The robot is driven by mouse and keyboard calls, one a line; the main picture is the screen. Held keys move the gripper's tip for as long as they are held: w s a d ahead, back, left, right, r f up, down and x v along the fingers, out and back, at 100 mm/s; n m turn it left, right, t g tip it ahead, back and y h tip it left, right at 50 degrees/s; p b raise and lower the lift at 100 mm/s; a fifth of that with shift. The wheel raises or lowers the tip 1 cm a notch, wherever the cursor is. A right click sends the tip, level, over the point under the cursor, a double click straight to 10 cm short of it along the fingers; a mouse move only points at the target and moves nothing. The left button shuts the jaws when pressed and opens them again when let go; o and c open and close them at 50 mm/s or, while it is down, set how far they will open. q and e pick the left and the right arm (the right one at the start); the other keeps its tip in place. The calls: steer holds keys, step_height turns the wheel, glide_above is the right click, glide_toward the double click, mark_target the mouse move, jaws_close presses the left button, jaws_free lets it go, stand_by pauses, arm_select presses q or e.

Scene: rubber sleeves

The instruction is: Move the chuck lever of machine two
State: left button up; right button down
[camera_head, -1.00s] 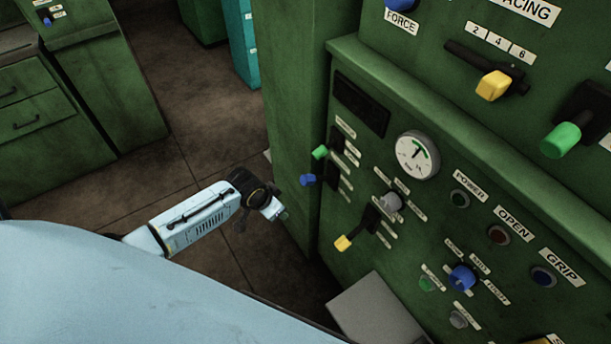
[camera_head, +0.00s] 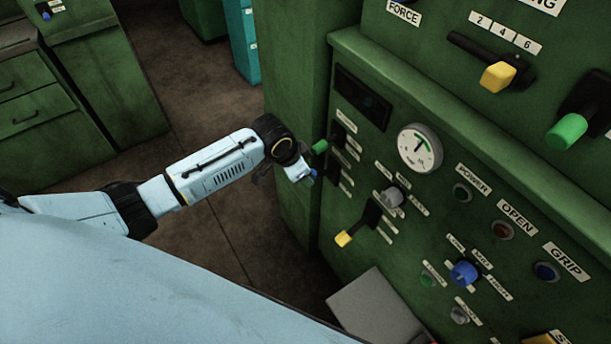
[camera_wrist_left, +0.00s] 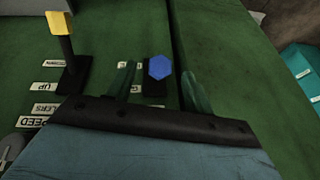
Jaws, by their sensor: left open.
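A green machine panel (camera_head: 345,262) carries several levers. I cannot read a chuck label on any of them. At its left edge are a green-tipped lever (camera_head: 320,147) and a blue-tipped lever (camera_head: 313,174), mostly covered by my left gripper in the head view. A yellow-tipped lever (camera_head: 344,239) sits lower. My left gripper (camera_head: 303,176) is open beside the blue-tipped lever. In the left wrist view the blue tip (camera_wrist_left: 159,67) shows between the two fingers of my left gripper (camera_wrist_left: 158,88), apart from both. The yellow tip (camera_wrist_left: 60,22) is at left there. My right gripper is not in view.
The panel also has a gauge (camera_head: 420,148), a grey knob (camera_head: 391,196), a blue knob (camera_head: 463,272) and buttons. Larger yellow (camera_head: 497,77) and green (camera_head: 567,131) levers are above. A grey box (camera_head: 376,308) stands low in front. Floor is clear left of the machine.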

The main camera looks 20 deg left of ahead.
mark_target(319, 174)
arm_select(q)
steer(key=shift+b+x, duration=0.35)
steer(key=shift+x, duration=1.5)
steer(key=shift+c, duration=0.4)
jaws_close()
